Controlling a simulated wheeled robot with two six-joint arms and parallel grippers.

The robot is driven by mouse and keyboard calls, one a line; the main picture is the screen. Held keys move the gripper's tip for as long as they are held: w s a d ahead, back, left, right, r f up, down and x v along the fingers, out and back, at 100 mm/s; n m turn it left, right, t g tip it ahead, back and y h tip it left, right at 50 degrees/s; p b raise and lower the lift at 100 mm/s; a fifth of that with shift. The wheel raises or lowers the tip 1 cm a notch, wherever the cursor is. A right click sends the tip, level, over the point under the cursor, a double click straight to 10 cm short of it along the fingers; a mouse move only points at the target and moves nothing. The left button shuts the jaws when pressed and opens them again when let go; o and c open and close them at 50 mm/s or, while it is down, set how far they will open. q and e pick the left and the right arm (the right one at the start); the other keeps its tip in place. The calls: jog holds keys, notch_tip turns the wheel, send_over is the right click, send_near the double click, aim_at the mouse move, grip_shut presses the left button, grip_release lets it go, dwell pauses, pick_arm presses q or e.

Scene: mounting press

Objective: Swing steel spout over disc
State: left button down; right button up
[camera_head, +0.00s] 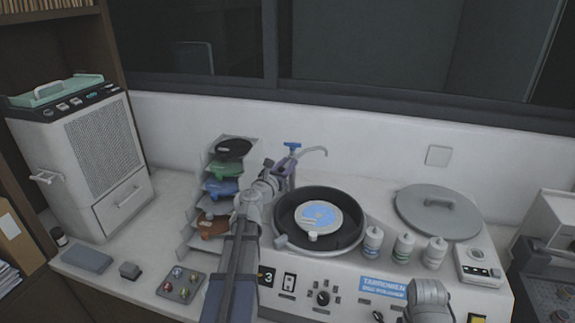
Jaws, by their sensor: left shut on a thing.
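The steel spout (314,151) is a thin curved pipe with a blue handle (292,147) on its post, behind the polisher's bowl. Its free end points right and lies behind the bowl's far rim, not above the disc. The disc (321,216), blue and pale, lies in the round black bowl (284,217). My left gripper (284,168) reaches up from the front left, left of the bowl, and is shut on the spout at its lower part near the post; the fingers are small and partly hidden. Part of my right arm shows at the bottom right; its gripper is not seen.
Several white bottles (372,244) stand right of the bowl. A round grey lid (438,212) lies further right. A rack of coloured trays (222,189) stands left of my left arm. A white machine (88,158) stands at far left. The wall is close behind the spout.

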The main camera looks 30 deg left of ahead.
pick_arm(q)
jog(key=shift+w+a, duration=0.1)
jog(key=shift+a, duration=0.1)
jog(key=shift+w+a+m+g+h, duration=0.4)
jog(key=shift+m+g+h, duration=0.95)
jog(key=shift+m+h, duration=1)
jog(key=shift+w+a+m+g+h, duration=0.2)
jog(key=shift+a+m+g+h, duration=0.45)
jog(key=shift+m+g+h, duration=1.65)
jog(key=shift+w+a+m+g+h, duration=0.4)
jog(key=shift+m+h, duration=0.95)
jog(key=shift+h, duration=2)
jog(key=shift+s+g, duration=0.15)
jog(key=shift+g, duration=0.2)
jog(key=c, duration=0.7)
grip_release()
jog(key=shift+c, duration=0.2)
jog(key=shift+a, duration=0.1)
